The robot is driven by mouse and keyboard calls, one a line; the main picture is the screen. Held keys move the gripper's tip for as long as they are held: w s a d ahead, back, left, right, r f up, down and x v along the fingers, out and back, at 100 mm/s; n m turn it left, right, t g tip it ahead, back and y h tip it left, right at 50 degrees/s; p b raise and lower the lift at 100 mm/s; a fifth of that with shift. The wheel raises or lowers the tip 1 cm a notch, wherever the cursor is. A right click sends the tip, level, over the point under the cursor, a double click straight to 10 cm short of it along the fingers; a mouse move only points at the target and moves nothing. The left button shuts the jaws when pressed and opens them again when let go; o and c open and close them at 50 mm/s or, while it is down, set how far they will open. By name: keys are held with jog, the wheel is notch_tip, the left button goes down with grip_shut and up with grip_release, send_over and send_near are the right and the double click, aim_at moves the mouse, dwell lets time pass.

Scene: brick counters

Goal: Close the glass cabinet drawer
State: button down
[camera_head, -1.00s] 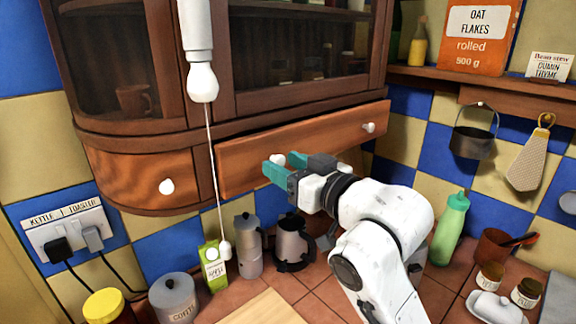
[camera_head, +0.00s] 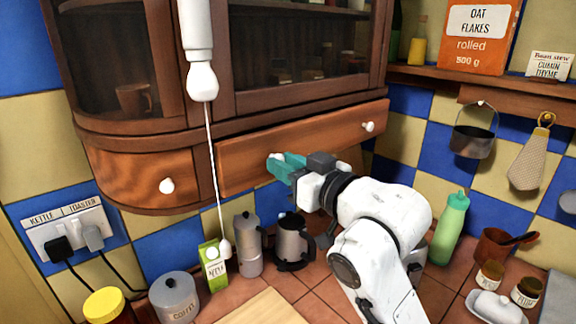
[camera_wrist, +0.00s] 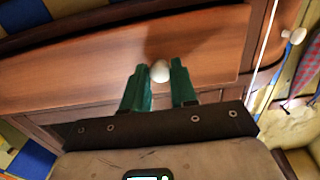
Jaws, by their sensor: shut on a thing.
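The glass cabinet (camera_head: 290,105) hangs on the wall with a wide wooden drawer (camera_head: 325,137) below its glass panes. The drawer front stands out a little from the cabinet; how deep the opening is cannot be told. It has a white knob at the right (camera_head: 369,126) and another at the left (camera_head: 274,157). My gripper (camera_head: 283,165) has its teal fingers at the left knob. In the wrist view, the left knob (camera_wrist: 160,72) sits between the fingertips of my gripper (camera_wrist: 159,80), against the drawer front (camera_wrist: 80,70). The fingers are shut on it.
A smaller drawer (camera_head: 140,177) with its own knob is at the left. A pull cord (camera_head: 211,165) hangs in front.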

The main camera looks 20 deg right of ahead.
jog(key=x, duration=0.2)
jog(key=shift+w+a, duration=0.15)
jog(key=shift+w, duration=0.15)
jog(key=shift+s+r, duration=0.1)
jog(key=c, duration=0.9)
grip_release()
jog(key=b+v, duration=0.2)
jog(key=v, duration=0.8)
jog(key=shift+s+b, duration=0.25)
jog(key=shift+b, duration=0.05)
